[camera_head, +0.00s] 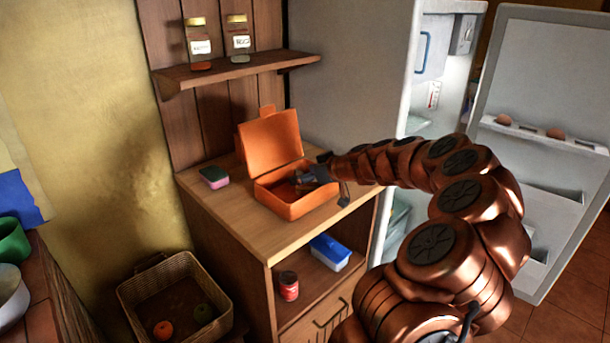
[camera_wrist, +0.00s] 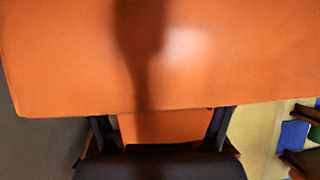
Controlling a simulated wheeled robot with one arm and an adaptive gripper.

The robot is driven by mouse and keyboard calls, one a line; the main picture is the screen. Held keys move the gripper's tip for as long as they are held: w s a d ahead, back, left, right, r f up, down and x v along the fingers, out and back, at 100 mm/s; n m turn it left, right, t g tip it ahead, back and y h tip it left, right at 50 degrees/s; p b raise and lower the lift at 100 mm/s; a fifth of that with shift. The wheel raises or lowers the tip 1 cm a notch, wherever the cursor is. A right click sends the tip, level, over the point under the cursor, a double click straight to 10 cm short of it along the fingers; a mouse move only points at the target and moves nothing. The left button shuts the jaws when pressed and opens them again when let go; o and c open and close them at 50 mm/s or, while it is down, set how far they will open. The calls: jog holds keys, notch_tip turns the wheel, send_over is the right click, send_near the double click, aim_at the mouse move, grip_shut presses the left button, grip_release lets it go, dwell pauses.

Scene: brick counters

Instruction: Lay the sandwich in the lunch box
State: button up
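The orange lunch box (camera_head: 297,208) stands on the wooden counter with its lid (camera_head: 272,142) raised at the back. The lid also fills the upper part of the wrist view (camera_wrist: 80,60). My gripper (camera_head: 325,186) is at the right side of the box, at its opening. Its dark fingers are spread apart, and they show on both sides of the lower wrist view (camera_wrist: 162,130) with only orange surface seen between them. I cannot make out the sandwich in either view. Part of the box's inside is shadowed and hidden by my gripper.
A pink and dark sponge-like block (camera_head: 214,178) lies left of the box. A shelf (camera_head: 240,70) with two jars hangs above. Below are a blue container (camera_head: 330,252), a red can (camera_head: 289,286) and a basket (camera_head: 140,290). The fridge door (camera_head: 540,90) stands open at right.

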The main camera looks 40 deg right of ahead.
dwell(0.3)
jog(key=shift+r+p, duration=0.8)
jog(key=shift+p, duration=0.45)
jog(key=b+v, duration=0.2)
jog(key=v, duration=1)
jog(key=a+n+g+y, duration=0.1)
jog(key=a+g+y, duration=0.15)
jog(key=a, duration=1.15)
jog(key=s+a+f+n+g, duration=0.1)
jog(key=s+a+f+g, duration=0.2)
jog(key=a, duration=0.5)
jog(key=s+a+f+g, duration=0.1)
jog(key=s+a+g, duration=0.1)
jog(key=s+a, duration=0.5)
jog(key=s+a+f+m+g+h, duration=0.1)
jog(key=s+f+m+g+h, duration=0.1)
jog(key=s, duration=0.9)
jog(key=s+a+f+m+g+h, duration=0.2)
jog(key=s+f+g+h, duration=0.1)
jog(key=s, duration=0.8)
jog(key=shift+f+m+g, duration=0.3)
jog(key=shift+f+g, duration=0.35)
jog(key=shift+f, duration=0.2)
